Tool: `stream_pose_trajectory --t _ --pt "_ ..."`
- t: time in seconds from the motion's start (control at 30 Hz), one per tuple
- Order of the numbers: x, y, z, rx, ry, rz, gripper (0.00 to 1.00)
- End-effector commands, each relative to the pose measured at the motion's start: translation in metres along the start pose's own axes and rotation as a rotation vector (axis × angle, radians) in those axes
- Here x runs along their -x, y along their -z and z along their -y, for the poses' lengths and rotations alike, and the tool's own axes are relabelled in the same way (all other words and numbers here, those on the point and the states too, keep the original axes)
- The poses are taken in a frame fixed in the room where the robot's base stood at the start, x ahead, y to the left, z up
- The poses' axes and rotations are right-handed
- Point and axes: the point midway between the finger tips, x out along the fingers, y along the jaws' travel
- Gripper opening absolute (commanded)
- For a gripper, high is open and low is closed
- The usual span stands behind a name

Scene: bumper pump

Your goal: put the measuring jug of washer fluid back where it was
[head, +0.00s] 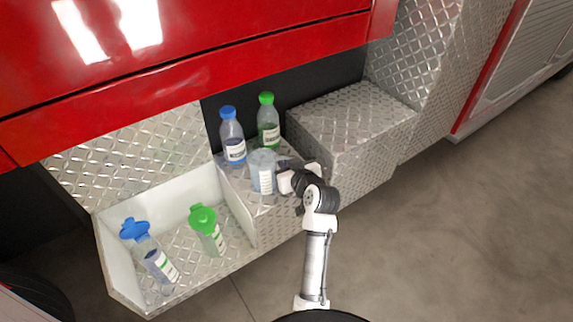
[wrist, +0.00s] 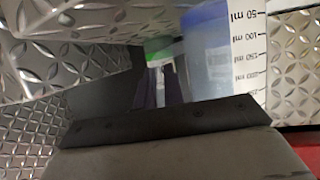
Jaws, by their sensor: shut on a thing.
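The clear measuring jug (head: 263,172) stands upright at the diamond-plate ledge, in front of a blue-capped bottle (head: 233,147) and a green-capped bottle (head: 268,130). My gripper (head: 284,180) reaches it from the right and is shut on it, with the fingertips partly hidden in the head view. I cannot tell whether the jug's base touches the ledge. In the wrist view the jug (wrist: 212,58) is close at the upper right, with bluish fluid and a white millilitre scale. A green patch (wrist: 160,55) shows behind it.
Left of the ledge is an open bin (head: 105,235) holding a bottle with a blue top (head: 152,258) and one with a green top (head: 210,232). A raised diamond-plate box (head: 350,115) stands right of the ledge. A red body panel (head: 200,70) overhangs behind.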

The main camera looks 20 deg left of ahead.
Motion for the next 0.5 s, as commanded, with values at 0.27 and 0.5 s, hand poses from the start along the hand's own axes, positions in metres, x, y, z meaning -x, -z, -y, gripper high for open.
stream_pose_trajectory --t 0.27,0.5 --pt "-0.0020 -0.0047 -0.0002 0.000 0.000 -0.001 0.00" --pt "-0.0033 -0.0079 -0.0001 0.000 0.000 -0.001 0.15"
